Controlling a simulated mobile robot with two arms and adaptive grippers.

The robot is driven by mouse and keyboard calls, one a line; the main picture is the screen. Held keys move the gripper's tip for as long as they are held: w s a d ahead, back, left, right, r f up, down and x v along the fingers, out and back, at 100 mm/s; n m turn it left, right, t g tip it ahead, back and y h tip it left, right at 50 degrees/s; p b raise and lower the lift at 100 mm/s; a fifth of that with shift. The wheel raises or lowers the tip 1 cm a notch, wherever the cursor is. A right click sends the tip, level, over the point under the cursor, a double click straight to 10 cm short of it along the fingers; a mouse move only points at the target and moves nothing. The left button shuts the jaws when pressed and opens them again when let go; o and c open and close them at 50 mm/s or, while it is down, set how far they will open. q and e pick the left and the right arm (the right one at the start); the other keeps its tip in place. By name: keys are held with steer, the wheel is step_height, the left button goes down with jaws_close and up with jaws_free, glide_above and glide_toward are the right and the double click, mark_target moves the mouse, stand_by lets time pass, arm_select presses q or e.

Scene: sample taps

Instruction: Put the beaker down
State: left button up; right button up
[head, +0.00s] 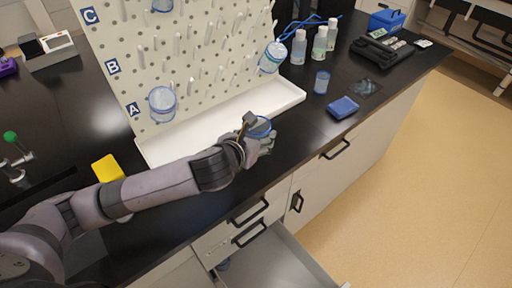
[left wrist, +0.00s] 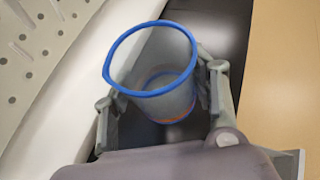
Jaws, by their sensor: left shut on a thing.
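The beaker (left wrist: 165,92) is clear with a blue rim. My left gripper (left wrist: 160,95) is shut on it, one finger on each side, in the left wrist view. In the head view the held beaker (head: 261,127) shows its blue rim between the fingers of my left gripper (head: 258,135), over the black counter (head: 290,150) just in front of the white drip tray. The beaker's mouth faces up toward the wrist camera. Whether its base touches the counter cannot be told. My right gripper is not in view.
A pegboard (head: 185,60) with other beakers (head: 162,103) stands behind the white tray (head: 290,93). A drawer (head: 270,265) is open below the counter.

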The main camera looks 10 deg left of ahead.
arm_select(q)
step_height(320, 180, down, 4)
steer(key=shift+f, duration=0.25)
steer(key=o, duration=1.1)
steer(key=v, duration=1.2)
steer(key=shift+b, duration=0.35)
